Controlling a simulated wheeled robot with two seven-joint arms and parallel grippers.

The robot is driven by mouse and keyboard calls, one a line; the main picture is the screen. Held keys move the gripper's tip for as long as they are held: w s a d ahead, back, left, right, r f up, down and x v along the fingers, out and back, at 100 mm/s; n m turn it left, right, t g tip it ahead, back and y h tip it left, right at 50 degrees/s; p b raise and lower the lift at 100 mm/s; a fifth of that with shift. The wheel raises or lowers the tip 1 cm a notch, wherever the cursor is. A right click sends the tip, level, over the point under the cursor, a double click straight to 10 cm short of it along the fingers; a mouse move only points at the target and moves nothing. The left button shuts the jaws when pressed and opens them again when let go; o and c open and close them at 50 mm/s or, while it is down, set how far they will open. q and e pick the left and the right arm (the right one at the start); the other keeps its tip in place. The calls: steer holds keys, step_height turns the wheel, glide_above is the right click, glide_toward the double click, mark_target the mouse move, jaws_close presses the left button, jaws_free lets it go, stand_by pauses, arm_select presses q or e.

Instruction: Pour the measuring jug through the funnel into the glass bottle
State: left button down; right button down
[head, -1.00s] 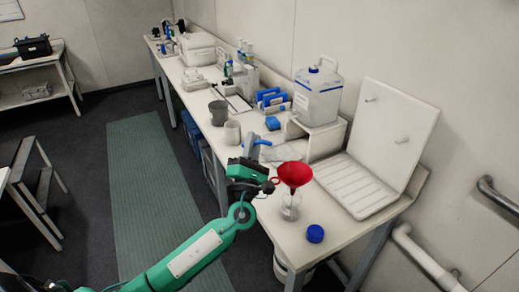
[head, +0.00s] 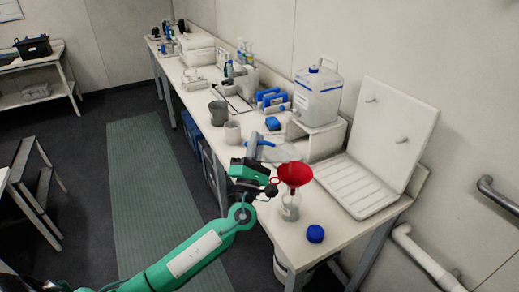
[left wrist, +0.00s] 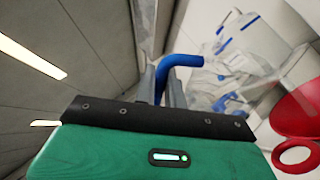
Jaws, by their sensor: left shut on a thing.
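The measuring jug (head: 284,152) is clear with a blue handle (head: 254,142). My left gripper (head: 255,158) is shut on this handle and holds the jug behind the funnel. The left wrist view shows the blue handle (left wrist: 182,62) between the fingers and the clear body beyond it, hard to make out. The red funnel (head: 295,173) sits upright in the mouth of the clear glass bottle (head: 290,208), near the bench's front end. The funnel also shows at the right of the left wrist view (left wrist: 296,112). Liquid in the jug cannot be made out. My right gripper is not in view.
A blue cap (head: 315,234) lies right of the bottle. A white drying rack (head: 355,185) stands at the right and a large jerrycan (head: 318,97) on a stand behind. Grey cups (head: 218,113) stand further left. The bench (head: 345,228) is clear around the cap.

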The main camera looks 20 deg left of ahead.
arm_select(q)
steer(key=shift+s+d+r+m+h, duration=0.1)
steer(key=shift+d+m+h, duration=0.2)
steer(key=shift+m+h, duration=0.2)
steer(key=shift+d+r+m+h, duration=0.1)
steer(key=shift+d+m+h, duration=0.15)
steer(key=shift+m+h, duration=0.2)
steer(key=shift+d+r+m+t+h, duration=0.15)
steer(key=shift+d+m+t+h, duration=0.35)
steer(key=shift+m, duration=0.55)
steer(key=shift+d+m+h, duration=0.1)
steer(key=shift+m+h, duration=0.3)
steer(key=shift+h, duration=0.05)
steer(key=shift+s+d+r+m+h, duration=0.1)
steer(key=shift+d+m+h, duration=0.05)
steer(key=shift+m+h, duration=0.3)
steer(key=shift+d+m+h, duration=0.1)
steer(key=shift+m+h, duration=0.15)
steer(key=shift+d+r+m+h, duration=0.15)
steer(key=shift+d+m+h, duration=0.05)
steer(key=shift+m+h, duration=0.3)
steer(key=shift+d+r+m+h, duration=0.15)
steer(key=shift+m+h, duration=0.25)
steer(key=shift+m, duration=0.2)
